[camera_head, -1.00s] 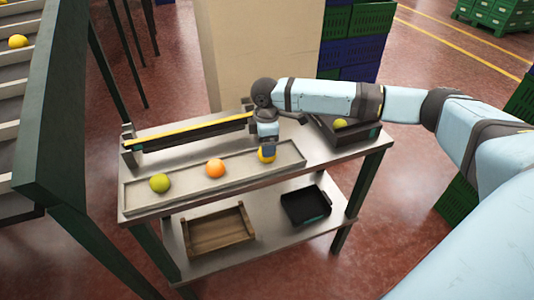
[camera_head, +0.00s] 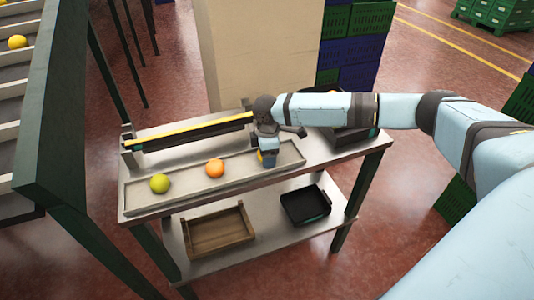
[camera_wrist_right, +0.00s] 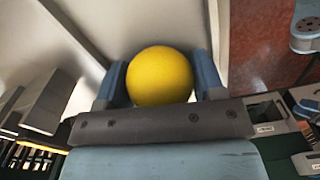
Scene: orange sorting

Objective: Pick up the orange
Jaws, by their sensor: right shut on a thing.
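A round yellow orange (camera_wrist_right: 160,76) sits between the two blue-grey fingers of my right gripper (camera_wrist_right: 160,82) in the right wrist view. The fingers are shut on its sides. In the head view my right gripper (camera_head: 267,161) is over the right part of the long shallow tray (camera_head: 180,200), and only a sliver of the yellow orange (camera_head: 260,155) shows beside it. I cannot tell whether the fruit touches the tray. My left gripper is not in view.
A dark bin (camera_head: 352,136) stands at the table's right end, partly behind my arm. A wooden crate (camera_head: 219,231) and a black crate (camera_head: 305,205) are on the lower shelf. A yellow-topped rail (camera_head: 190,132) runs along the table's back.

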